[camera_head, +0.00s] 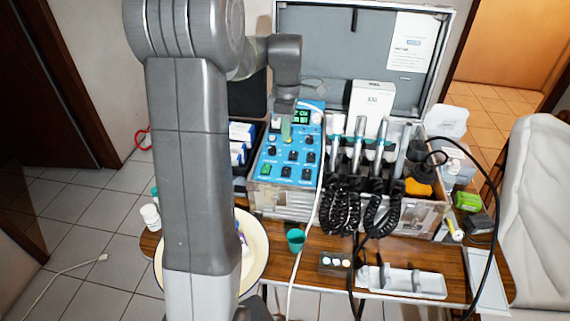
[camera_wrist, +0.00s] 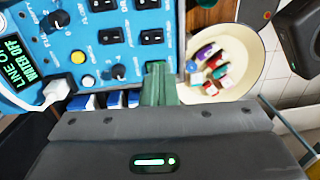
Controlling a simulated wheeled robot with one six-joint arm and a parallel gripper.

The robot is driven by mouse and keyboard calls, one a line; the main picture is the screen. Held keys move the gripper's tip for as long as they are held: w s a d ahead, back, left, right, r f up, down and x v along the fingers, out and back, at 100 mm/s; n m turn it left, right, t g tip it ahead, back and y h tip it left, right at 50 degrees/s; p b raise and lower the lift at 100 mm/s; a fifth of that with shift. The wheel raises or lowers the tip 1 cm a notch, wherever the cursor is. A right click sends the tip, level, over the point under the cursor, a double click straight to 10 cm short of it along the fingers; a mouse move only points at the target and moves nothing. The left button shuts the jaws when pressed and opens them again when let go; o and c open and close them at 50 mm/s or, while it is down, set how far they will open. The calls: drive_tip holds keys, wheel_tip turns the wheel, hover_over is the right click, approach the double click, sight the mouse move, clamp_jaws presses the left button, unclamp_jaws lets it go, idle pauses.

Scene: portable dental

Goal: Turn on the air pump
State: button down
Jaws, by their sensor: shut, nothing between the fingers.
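The blue control panel (camera_head: 262,158) carries black rocker switches, knobs, a yellow button and a lit green display. In the wrist view the panel (camera_wrist: 92,18) is close and turned sideways, and its display (camera_wrist: 20,50) reads "LINE OFF" and "WATER OFF". A green switch (camera_head: 265,170) is at the panel's lower left; it shows in the wrist view (camera_wrist: 156,66) just beyond my fingertips. My gripper (camera_head: 286,131) is shut and empty over the panel's upper left. Its green fingers (camera_wrist: 159,82) point at the panel; contact cannot be told. The air pump's label is unreadable.
Dental handpieces (camera_head: 357,140) with coiled black cords stand right of the panel. A cream basin (camera_head: 254,262) and a green cup (camera_head: 296,240) are in front. A white cable (camera_head: 323,165) hangs over the panel's right side. The open case lid (camera_head: 345,60) rises behind.

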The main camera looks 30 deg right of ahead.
sight(285, 173)
drive_tip(key=f, duration=0.4)
drive_tip(key=f+p, duration=0.1)
drive_tip(key=f, duration=0.6)
drive_tip(key=shift+s+a+f, duration=0.25)
drive_tip(key=shift+s+f, duration=0.05)
drive_tip(key=shift+s+a+f, duration=0.1)
drive_tip(key=shift+f, duration=0.1)
